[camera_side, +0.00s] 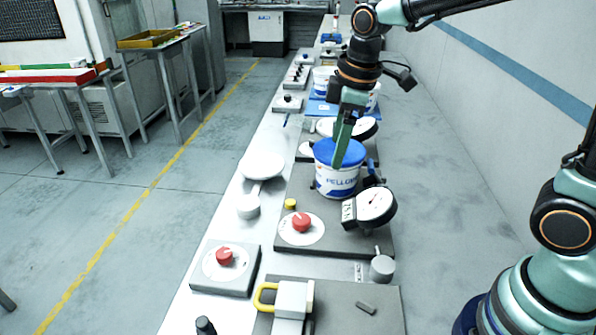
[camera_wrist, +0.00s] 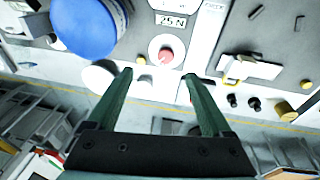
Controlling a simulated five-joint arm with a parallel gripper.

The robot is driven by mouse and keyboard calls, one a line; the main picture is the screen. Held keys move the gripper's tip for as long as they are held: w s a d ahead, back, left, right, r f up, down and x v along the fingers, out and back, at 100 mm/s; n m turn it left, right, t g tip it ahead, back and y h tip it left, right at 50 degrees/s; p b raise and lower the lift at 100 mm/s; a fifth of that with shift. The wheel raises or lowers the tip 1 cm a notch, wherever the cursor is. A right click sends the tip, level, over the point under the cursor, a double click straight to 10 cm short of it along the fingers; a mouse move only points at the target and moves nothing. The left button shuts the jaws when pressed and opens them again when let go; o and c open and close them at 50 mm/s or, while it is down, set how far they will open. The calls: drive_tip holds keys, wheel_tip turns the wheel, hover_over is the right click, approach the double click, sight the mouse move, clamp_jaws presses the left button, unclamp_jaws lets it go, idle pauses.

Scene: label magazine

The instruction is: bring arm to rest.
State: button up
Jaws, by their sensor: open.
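My gripper (camera_side: 338,163) hangs from my arm over the bench, fingers pointing down. In the side view its tips overlap the blue lid of a white tub (camera_side: 334,184). In the wrist view the two green fingers (camera_wrist: 157,76) are spread apart with nothing held between them. There the tub's blue lid (camera_wrist: 86,27) lies to the upper left, outside the fingers, so the gripper is not around it. I cannot tell the exact height of the tips above the bench.
A dial gauge (camera_side: 376,205) stands right of the tub. Red buttons (camera_side: 302,222) and (camera_side: 224,256), a yellow-handled clamp (camera_side: 291,298) and a grey cylinder (camera_side: 382,268) are nearer. More fixtures line the bench behind. Floor (camera_side: 130,215) is open on the left; a wall (camera_side: 500,90) stands right.

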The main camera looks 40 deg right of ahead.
drive_tip(key=s+d+r+m+t, duration=0.2)
drive_tip(key=s+d+m, duration=0.3)
drive_tip(key=s+m, duration=0.4)
drive_tip(key=shift+s+r+t, duration=0.35)
drive_tip(key=shift+s+t, duration=0.1)
drive_tip(key=shift+t, duration=0.25)
